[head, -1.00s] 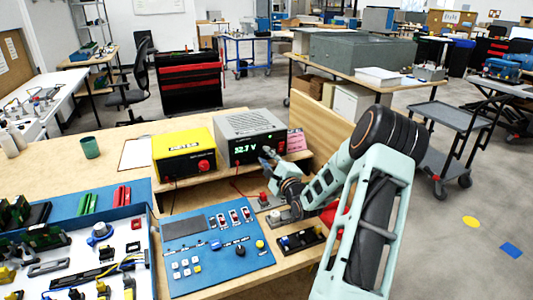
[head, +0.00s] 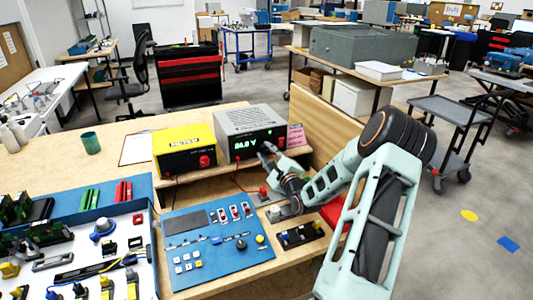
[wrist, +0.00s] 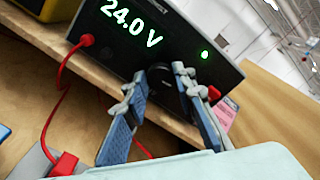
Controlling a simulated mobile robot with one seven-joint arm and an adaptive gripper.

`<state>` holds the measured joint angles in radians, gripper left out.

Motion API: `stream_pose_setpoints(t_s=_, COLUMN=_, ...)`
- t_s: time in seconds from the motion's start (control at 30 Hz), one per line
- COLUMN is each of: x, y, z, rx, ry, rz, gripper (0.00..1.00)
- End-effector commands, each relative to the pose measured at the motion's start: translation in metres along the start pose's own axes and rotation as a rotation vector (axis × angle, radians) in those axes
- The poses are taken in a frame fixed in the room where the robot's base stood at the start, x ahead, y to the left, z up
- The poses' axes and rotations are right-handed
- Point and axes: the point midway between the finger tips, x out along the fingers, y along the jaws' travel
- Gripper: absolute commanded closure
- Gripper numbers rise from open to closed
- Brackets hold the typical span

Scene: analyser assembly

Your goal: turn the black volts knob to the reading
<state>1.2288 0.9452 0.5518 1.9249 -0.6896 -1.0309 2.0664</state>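The grey volts unit (head: 250,122) stands on the wooden shelf, with its lit green display (head: 244,145). In the wrist view the display (wrist: 131,18) reads 24.0 V. The black volts knob (wrist: 187,92) is on the unit's dark front face, below and right of the reading, and is partly hidden by my fingers. My gripper (wrist: 170,72) has a fingertip on either side of the knob, apparently closed on it. In the head view my gripper (head: 266,152) is at the unit's front, and the knob is hidden behind it.
A yellow meter (head: 184,141) stands left of the unit. A red lead (wrist: 62,100) hangs from a red plug on the unit's front. A blue control panel (head: 213,258) lies below the shelf. An upright wooden board (head: 330,127) closes off the right side.

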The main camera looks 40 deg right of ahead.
Motion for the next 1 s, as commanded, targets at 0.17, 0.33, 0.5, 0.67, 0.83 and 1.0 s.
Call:
stream_pose_setpoints(t_s=0.17, x=0.0, y=0.0, z=0.0, rx=0.0, ry=0.0, rz=0.0, gripper=0.59)
stream_pose_setpoints(t_s=0.33, x=0.0, y=0.0, z=0.0, rx=-0.001, ry=0.0, rz=0.0, gripper=0.59)
stream_pose_setpoints(t_s=0.5, x=-0.007, y=0.0, z=0.0, rx=0.0, ry=0.001, rz=0.0, gripper=0.59)
stream_pose_setpoints(t_s=0.67, x=-0.032, y=-0.001, z=-0.001, rx=0.001, ry=0.003, rz=0.0, gripper=0.59)
stream_pose_setpoints(t_s=0.83, x=-0.069, y=-0.001, z=-0.001, rx=0.0, ry=0.004, rz=0.0, gripper=0.59)
stream_pose_setpoints(t_s=1.0, x=-0.1, y=0.0, z=0.0, rx=0.0, ry=0.002, rz=0.0, gripper=0.59)
